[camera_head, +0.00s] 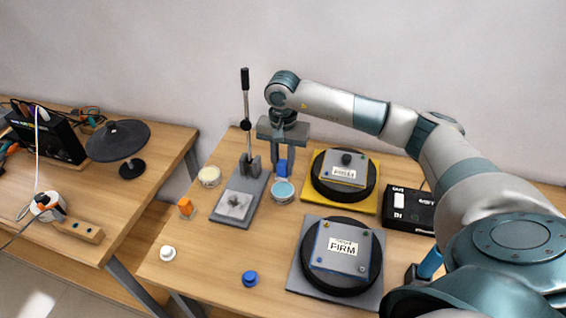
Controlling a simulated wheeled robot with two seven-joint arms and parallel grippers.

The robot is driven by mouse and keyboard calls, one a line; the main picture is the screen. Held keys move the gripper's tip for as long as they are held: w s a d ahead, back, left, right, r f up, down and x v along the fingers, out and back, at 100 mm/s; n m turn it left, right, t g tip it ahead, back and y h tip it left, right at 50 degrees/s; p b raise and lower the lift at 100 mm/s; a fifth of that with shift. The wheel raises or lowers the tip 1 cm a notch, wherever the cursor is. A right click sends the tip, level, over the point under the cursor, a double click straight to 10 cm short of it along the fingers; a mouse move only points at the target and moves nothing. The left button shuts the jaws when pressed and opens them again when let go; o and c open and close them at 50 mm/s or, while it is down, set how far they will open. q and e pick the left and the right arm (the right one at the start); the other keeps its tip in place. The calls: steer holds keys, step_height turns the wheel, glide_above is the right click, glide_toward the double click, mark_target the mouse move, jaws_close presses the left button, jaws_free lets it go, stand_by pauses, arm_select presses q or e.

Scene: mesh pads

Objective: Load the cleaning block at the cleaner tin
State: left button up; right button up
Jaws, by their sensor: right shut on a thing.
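My right gripper (284,152) points down and is shut on a blue block (283,168), which looks like the cleaning block. The block hangs at the back edge of a round tin with light-blue content (284,191); I cannot tell whether it touches the tin. A second round tin with cream content (210,176) stands to the left, beyond a grey press stand. No label on either tin is readable. My left gripper is not in view.
The grey stand with a tall lever (246,120) rises just left of my gripper. Black round pads sit on a yellow plate (318,195) and a grey plate (303,270). An orange block (185,207), white knob (168,253), blue knob (250,279) and black switch box (405,210) lie around.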

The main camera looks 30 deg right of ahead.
mark_target(283, 175)
steer(key=shift+f, duration=0.5)
step_height(283, 175, down, 2)
steer(key=shift+f+b, duration=0.15)
steer(key=shift+b, duration=0.4)
steer(key=shift+f, duration=0.7)
steer(key=shift+f+b, duration=0.5)
steer(key=shift+b, duration=0.25)
steer(key=shift+s+f+b, duration=0.15)
steer(key=shift+b, duration=0.3)
stand_by(2.2)
steer(key=shift+r+p, duration=0.3)
steer(key=shift+r, duration=0.5)
steer(key=shift+r+p, duration=0.85)
steer(key=shift+r, duration=1.95)
